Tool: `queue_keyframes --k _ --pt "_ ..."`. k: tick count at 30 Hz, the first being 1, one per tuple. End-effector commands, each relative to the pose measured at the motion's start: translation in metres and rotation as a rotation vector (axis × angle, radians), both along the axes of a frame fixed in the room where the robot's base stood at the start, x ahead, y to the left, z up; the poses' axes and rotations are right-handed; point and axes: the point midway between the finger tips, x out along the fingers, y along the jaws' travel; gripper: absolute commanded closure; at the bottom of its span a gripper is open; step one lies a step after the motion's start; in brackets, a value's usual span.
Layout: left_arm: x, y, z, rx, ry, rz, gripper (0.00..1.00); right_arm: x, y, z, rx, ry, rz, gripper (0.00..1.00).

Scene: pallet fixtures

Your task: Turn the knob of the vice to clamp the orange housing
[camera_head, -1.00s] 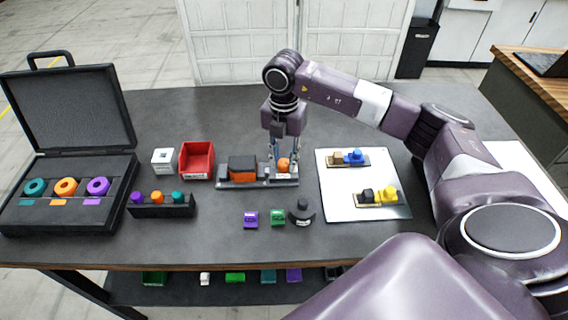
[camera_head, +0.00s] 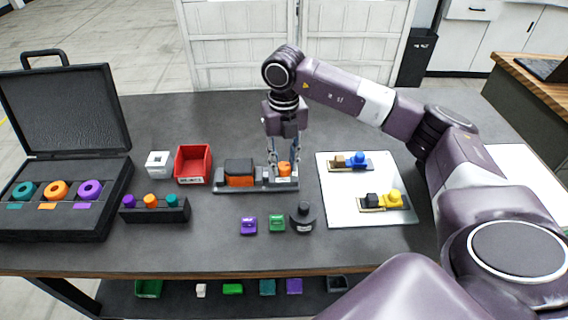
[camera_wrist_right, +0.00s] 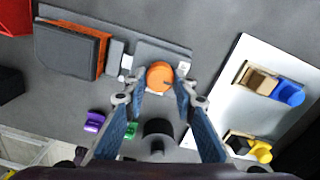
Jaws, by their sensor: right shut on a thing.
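The grey vice (camera_head: 262,185) lies on the dark table, its long side running left to right. The orange housing (camera_head: 240,182) sits at its left part with a dark block (camera_head: 239,166) on it; both also show in the right wrist view, the housing as an orange edge (camera_wrist_right: 103,50). The round orange knob (camera_head: 284,169) is at the vice's right end. My right gripper (camera_head: 284,163) points down over it. In the right wrist view its fingers (camera_wrist_right: 160,82) are shut on the knob (camera_wrist_right: 160,75), one on each side. My left gripper is out of view.
A white board (camera_head: 345,206) with two small fixtures lies to the right. Purple (camera_head: 249,225) and green (camera_head: 277,222) pieces and a dark round part (camera_head: 303,217) lie in front. An open case (camera_head: 60,220) is far left.

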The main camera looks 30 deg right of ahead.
Motion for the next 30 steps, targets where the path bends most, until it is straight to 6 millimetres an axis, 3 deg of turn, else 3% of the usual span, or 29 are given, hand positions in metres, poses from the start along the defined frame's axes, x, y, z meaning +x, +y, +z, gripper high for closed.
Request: queue_keyframes --k 14,15,19,30 --pt "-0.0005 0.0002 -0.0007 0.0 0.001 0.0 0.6 0.0012 -0.0005 0.0019 0.0 -0.005 0.015 0.99" --pt "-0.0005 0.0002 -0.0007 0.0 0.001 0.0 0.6 0.0013 -0.0005 0.0019 0.0 -0.005 0.015 0.74" --pt "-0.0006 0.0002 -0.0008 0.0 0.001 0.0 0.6 0.0009 -0.0004 0.0015 0.0 -0.004 0.014 0.6" --pt "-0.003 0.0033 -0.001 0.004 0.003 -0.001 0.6 0.0009 -0.0002 0.0049 0.0 -0.003 0.014 0.57"
